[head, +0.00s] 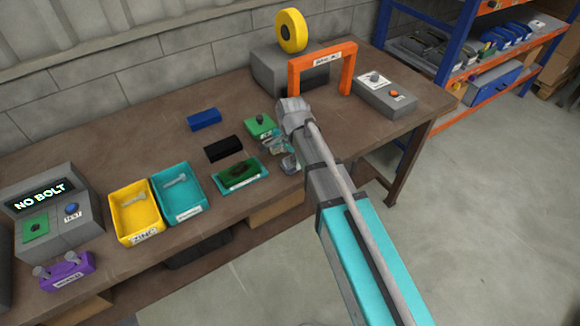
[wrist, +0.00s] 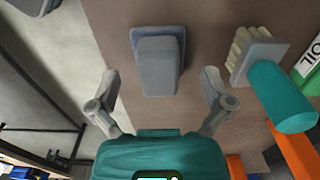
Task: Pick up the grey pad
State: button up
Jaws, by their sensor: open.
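The grey pad (wrist: 157,62) shows in the wrist view, a blue-grey block with a tapered raised part on a wider base. It lies on the brown bench top, ahead of my gripper and between the lines of its two fingers. My gripper (wrist: 160,84) is open, with a finger on each side and nothing held. I cannot tell from this view how far above the pad the fingertips are. In the head view my arm and wrist cover much of this spot, and I cannot make out the pad clearly there.
A brush with a teal handle (wrist: 280,97) lies right of the pad in the wrist view. An orange frame (head: 293,78) stands behind my wrist. The bench's front edge is close.

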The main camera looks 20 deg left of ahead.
jog(key=shift+f+b, duration=0.75)
jog(key=shift+f, duration=0.3)
jog(key=c, duration=1.1)
jog(key=shift+r, duration=0.25)
notch_tip(320, 180, up, 2)
jog(key=p, duration=0.2)
jog(key=shift+p, duration=0.3)
jog(key=s+d+r+p, duration=0.5)
jog(key=s+r+p, duration=0.2)
jog(key=s+d+r+p, duration=0.3)
jog(key=s, duration=0.1)
jog(key=shift+s+d+r, duration=0.1)
jog(key=shift+d+r, duration=0.2)
